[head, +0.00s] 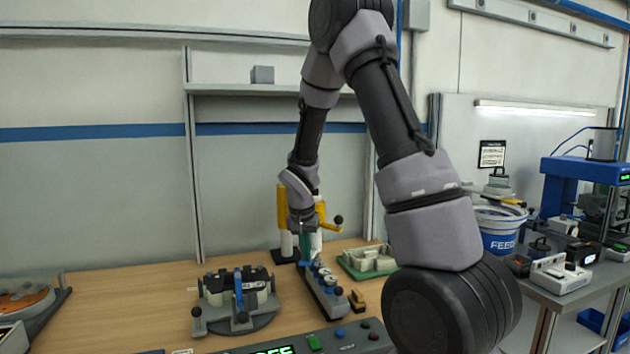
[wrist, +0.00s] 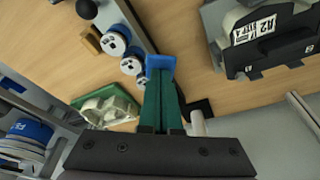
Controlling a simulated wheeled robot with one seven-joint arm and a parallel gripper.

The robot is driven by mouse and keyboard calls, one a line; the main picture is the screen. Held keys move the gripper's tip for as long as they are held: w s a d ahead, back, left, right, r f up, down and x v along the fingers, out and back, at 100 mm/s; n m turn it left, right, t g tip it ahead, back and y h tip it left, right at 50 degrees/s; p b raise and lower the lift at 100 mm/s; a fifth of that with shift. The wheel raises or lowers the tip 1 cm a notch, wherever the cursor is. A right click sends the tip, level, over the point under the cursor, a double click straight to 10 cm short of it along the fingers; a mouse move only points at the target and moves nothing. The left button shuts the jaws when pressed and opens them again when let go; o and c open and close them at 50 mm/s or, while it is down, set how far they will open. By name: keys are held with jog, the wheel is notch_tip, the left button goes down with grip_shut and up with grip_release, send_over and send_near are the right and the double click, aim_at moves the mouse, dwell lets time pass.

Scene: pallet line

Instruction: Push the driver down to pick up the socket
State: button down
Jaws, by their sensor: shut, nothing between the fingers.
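My gripper (head: 305,250) points down in the middle of the head view, its teal fingers together with nothing between them. In the wrist view the shut fingers and blue tip (wrist: 160,64) are over the edge of a grey strip. A yellow stand (head: 283,205) with white cylinders and a yellow lever (head: 331,227) with a black knob is right behind my gripper; I cannot tell if they touch. I cannot make out for sure which part is the driver. The grey strip (head: 326,299) carries several round white-and-blue pieces (wrist: 115,42), possibly sockets; my gripper partly hides its far end.
A grey fixture (head: 238,298) with a blue lever stands left of the strip. A green tray (head: 368,262) with pale parts is to the right, and a small yellow-brown block (head: 357,299) is beside the strip. A control panel (head: 315,341) is at the front. Bare wood shows at the left.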

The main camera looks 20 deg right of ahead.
jog(key=shift+s+f, duration=0.15)
jog(key=shift+f, duration=0.15)
jog(key=shift+r, duration=0.4)
dwell(0.7)
jog(key=shift+f, duration=0.2)
jog(key=shift+r, duration=0.1)
dwell(0.6)
jog(key=shift+f, duration=0.2)
jog(key=shift+r, duration=0.15)
dwell(0.8)
jog(key=shift+w+r, duration=0.2)
jog(key=shift+r, duration=4.3)
